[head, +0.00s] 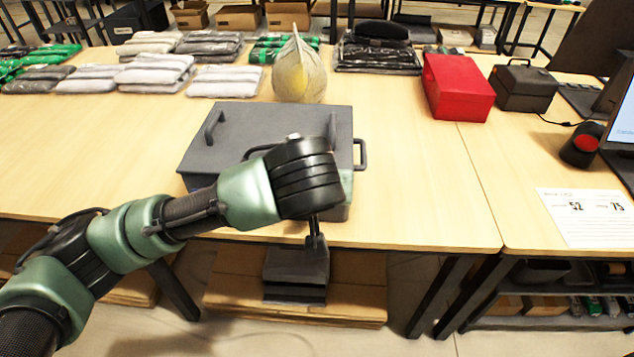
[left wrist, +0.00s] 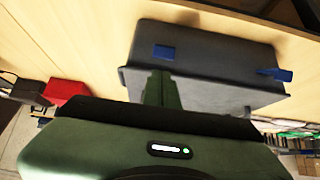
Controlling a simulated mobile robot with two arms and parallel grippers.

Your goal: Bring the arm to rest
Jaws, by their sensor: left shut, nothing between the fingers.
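My left arm reaches in from the left in the head view, over the front of a grey lidded box (head: 250,125) on the table. My left gripper (head: 315,238) hangs down near the table's front edge, partly hidden by the wrist. In the left wrist view its green fingers (left wrist: 161,90) are together with nothing between them, and the grey box (left wrist: 215,65) lies beyond them. My right gripper is in neither view.
A red box (head: 457,88) and a black case (head: 523,86) stand at the right. A rounded grey-and-yellow object (head: 299,75) stands behind the grey box. Folded garments (head: 225,82) line the back left. The table's (head: 420,180) middle right is clear.

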